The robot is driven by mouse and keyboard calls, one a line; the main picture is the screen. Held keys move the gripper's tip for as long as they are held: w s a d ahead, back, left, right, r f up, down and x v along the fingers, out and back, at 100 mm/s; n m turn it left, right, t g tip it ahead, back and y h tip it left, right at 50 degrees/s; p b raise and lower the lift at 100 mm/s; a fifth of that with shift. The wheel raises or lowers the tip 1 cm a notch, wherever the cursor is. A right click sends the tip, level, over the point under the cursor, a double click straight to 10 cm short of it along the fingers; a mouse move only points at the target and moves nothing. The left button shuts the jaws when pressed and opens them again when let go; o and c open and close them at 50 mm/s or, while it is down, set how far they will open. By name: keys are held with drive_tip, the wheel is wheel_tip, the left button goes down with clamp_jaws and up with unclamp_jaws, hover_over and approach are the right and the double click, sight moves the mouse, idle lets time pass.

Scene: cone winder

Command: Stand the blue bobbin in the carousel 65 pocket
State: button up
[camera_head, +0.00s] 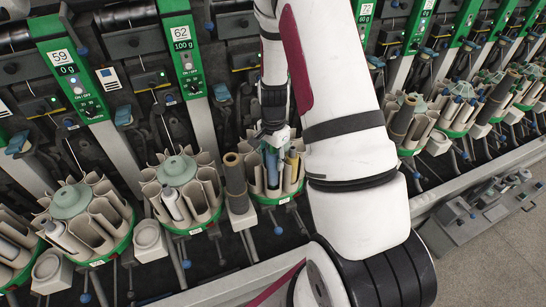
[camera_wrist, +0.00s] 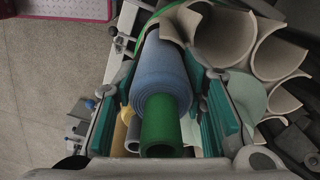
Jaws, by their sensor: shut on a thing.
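In the wrist view the blue bobbin (camera_wrist: 158,80), wound on a green tube (camera_wrist: 161,128), lies between the teal pads of my gripper (camera_wrist: 160,108), which is shut on it. Its far end reaches the beige pocket walls of a carousel (camera_wrist: 225,38); I cannot tell how deep it sits. In the head view my gripper (camera_head: 274,138) points down over the green-rimmed carousel (camera_head: 274,198) left of my arm. A blue piece (camera_head: 271,166) shows there under the gripper. My arm covers part of the machine, and no label 65 is readable.
Carousels with pale green caps (camera_head: 177,171) (camera_head: 70,201) stand to the left under labels 59 and 62. A dark tube (camera_head: 234,175) stands close left of the gripper's carousel. More carousels (camera_head: 409,125) line the right.

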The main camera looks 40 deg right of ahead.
drive_tip(key=o, duration=1.1)
drive_tip(key=shift+r, duration=0.1)
wheel_tip(320, 180, up, 11)
drive_tip(key=shift+r, duration=0.4)
